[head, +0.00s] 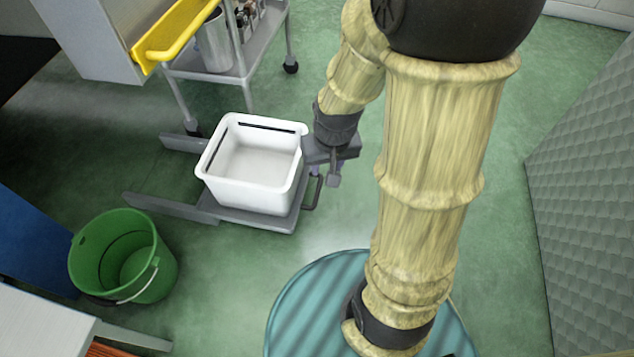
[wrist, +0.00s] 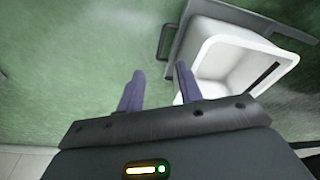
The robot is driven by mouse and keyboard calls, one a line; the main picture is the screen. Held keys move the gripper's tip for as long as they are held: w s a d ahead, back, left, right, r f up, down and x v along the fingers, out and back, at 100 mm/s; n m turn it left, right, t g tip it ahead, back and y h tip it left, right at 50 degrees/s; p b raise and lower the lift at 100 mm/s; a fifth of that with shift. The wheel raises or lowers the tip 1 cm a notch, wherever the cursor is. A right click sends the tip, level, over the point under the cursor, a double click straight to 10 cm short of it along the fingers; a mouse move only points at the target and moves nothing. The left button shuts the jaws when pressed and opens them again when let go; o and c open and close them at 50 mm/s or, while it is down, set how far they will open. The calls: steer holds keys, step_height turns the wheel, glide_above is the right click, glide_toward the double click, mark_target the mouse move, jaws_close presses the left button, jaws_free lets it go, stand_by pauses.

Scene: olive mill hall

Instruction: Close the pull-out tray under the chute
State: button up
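The grey pull-out tray (head: 270,222) is extended low over the floor on two grey rails, with a white bin (head: 252,196) standing on it. Its dark bar handle (head: 316,192) is on the right end. My gripper (head: 325,176) hangs above and beside that end, its fingers pointing down. In the wrist view my gripper (wrist: 158,76) has two purple-grey fingers spread apart with nothing between them. There the handle (wrist: 163,42) lies beyond the fingertips, apart from them in the picture. The tray (wrist: 184,32) and white bin (wrist: 240,55) show to the right.
A green bucket (head: 124,256) stands on the floor left of the tray. A grey cart (head: 235,72) with a metal container is behind. A quilted grey panel (head: 590,180) stands right.

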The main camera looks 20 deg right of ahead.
mark_target(318, 191)
steer(key=w+d+f+m+g+y+p, duration=0.1)
steer(key=w+d+f+m+y+p, duration=0.1)
steer(key=w+d+f+m+p, duration=0.2)
steer(key=w+f+m+p, duration=0.1)
steer(key=w+f+p, duration=0.2)
steer(key=p, duration=0.5)
steer(key=shift+w+f+p, duration=0.15)
steer(key=shift+w+p, duration=0.15)
steer(key=shift+p, duration=0.1)
steer(key=b+x, duration=1)
steer(key=x, duration=0.7)
steer(key=shift+d+f+b, duration=0.1)
steer(key=shift+f+b, duration=0.15)
steer(key=shift+b, duration=0.05)
jaws_close()
